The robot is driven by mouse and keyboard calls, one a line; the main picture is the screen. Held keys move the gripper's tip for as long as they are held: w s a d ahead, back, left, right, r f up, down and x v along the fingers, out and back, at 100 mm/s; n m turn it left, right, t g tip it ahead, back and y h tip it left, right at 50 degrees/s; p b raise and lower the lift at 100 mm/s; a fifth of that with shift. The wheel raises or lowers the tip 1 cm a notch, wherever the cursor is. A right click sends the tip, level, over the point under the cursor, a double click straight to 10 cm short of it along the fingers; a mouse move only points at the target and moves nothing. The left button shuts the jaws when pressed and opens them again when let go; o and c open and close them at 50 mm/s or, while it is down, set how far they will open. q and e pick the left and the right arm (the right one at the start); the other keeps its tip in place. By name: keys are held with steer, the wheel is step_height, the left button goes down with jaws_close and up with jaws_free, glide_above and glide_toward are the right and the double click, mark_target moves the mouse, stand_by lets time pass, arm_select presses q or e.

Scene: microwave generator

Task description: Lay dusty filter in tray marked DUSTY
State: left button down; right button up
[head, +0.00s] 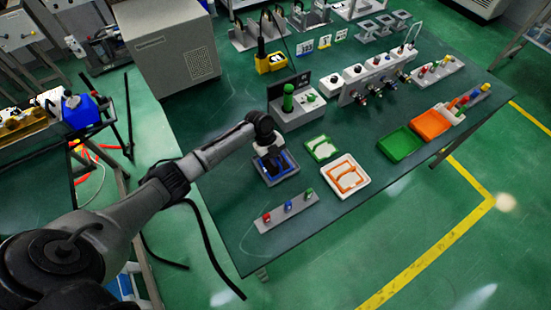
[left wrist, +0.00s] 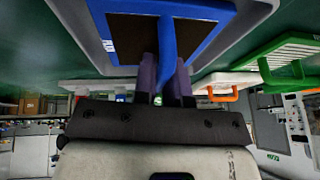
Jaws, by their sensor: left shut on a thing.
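A blue-framed filter (head: 272,168) with a dark centre sits in a grey tray (head: 296,168) near the left side of the green table. In the left wrist view the filter (left wrist: 222,28) shows its blue frame, brown-black face and upright blue handle. My left gripper (head: 268,150) is above this filter, shut on the blue handle; its purple fingers (left wrist: 163,92) stand on both sides of it. The filter appears to be within the grey tray; whether it touches the bottom is hidden. I cannot read a DUSTY mark on any tray. My right gripper is not in view.
A white tray (head: 359,184) with an orange-handled filter (head: 346,178) and a green-framed filter (head: 321,148) lie to the right. Green (head: 400,145) and orange (head: 430,123) trays are further right. A knob strip (head: 287,211) is in front; a green-handled box (head: 296,107) stands behind.

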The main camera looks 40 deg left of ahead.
arm_select(q)
steer(key=shift+f, duration=0.1)
steer(key=c, duration=1.2)
jaws_free()
steer(key=p+v, duration=0.1)
steer(key=v, duration=1.1)
